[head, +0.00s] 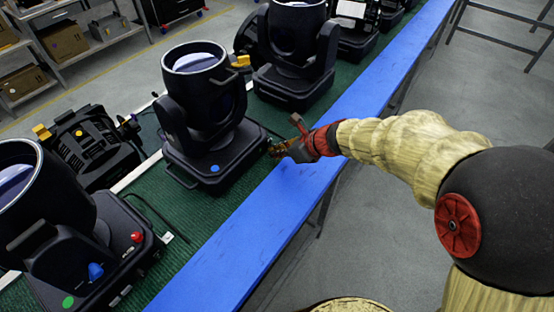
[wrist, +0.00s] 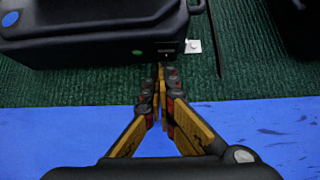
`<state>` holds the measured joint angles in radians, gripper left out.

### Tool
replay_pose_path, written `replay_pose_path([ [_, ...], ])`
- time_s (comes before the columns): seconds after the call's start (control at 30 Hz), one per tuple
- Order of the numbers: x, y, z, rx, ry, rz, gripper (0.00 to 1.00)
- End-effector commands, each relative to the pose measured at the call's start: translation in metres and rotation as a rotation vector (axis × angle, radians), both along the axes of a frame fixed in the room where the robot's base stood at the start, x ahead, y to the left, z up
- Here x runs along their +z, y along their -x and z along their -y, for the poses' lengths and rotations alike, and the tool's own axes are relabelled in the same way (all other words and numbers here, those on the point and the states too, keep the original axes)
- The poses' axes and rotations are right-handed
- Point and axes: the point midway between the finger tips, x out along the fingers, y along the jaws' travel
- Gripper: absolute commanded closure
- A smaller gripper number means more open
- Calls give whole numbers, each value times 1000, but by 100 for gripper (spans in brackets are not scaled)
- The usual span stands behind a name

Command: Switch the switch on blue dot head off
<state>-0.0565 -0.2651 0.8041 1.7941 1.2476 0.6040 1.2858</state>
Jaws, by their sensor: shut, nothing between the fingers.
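The blue dot head is a black moving-head light (head: 208,115) with a blue dot (head: 215,168) on its base, standing on the green mat in the head view. In the wrist view its base (wrist: 90,35) fills the upper left, with the blue dot (wrist: 10,18) at the far left. A small dark switch panel (wrist: 166,48) shows at the base's right end. My gripper (head: 274,151) is shut and empty at that end of the base. In the wrist view its fingertips (wrist: 161,68) are just below the panel; I cannot tell whether they touch it.
A head with a green dot (head: 68,301) stands at the lower left, and another head (head: 295,50) stands behind. A blue rail (head: 290,205) runs along the green mat (head: 170,210). A dark cable (wrist: 215,40) lies right of the panel.

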Motion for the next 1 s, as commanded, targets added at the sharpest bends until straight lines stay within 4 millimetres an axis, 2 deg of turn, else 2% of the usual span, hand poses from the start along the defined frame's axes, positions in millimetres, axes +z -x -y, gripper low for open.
replay_pose_path([
  [0.7, -3, -1, -3, 4, -44, 36, 100],
  [1.0, 10, -2, -3, 4, -45, 39, 100],
])
